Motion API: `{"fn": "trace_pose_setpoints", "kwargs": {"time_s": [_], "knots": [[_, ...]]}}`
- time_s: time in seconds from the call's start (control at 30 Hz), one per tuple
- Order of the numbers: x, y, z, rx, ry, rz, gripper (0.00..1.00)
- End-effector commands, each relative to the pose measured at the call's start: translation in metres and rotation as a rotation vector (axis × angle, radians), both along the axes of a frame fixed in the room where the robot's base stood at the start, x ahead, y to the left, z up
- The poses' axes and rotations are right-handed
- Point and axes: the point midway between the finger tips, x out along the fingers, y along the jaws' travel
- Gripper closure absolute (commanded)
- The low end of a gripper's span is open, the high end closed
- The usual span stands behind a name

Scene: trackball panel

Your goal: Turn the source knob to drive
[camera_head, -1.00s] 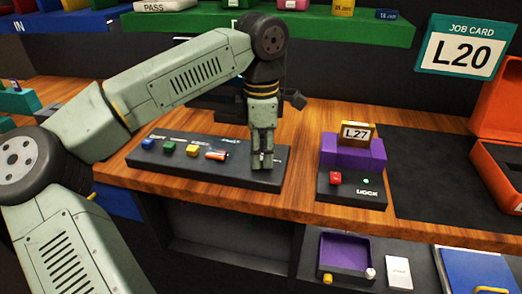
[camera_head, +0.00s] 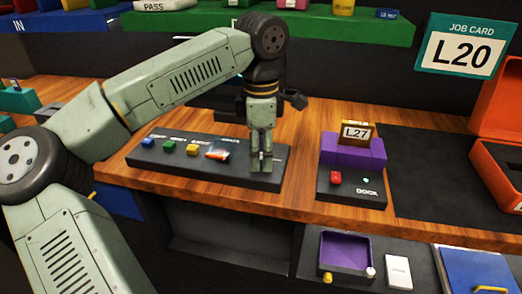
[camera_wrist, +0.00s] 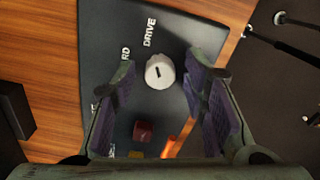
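The source knob (camera_wrist: 160,72) is a round white knob with a short dark mark on top, on the dark control panel (camera_head: 143,163). A second label ending in RD (camera_wrist: 126,55) is partly covered by a finger. The mark's pointing end is too small to tell. My gripper (camera_wrist: 163,85) is open, with the knob between its fingertips in the picture and a gap on each side. In the head view my gripper (camera_head: 261,166) is over the panel's right end and hides the knob.
A dock box (camera_head: 350,190) with a purple holder and L27 card stands to the right, across bare wood.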

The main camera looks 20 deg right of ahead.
Motion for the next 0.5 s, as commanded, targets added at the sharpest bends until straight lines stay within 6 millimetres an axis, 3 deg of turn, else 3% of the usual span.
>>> {"fn": "trace_pose_setpoints", "kwargs": {"time_s": [0.33, 0.5], "knots": [[0.0, 0.0, 0.003, 0.0, 0.0, 0.001, 0.57], [0.0, -0.001, 0.026, -0.001, -0.004, 0.001, 0.57]]}}
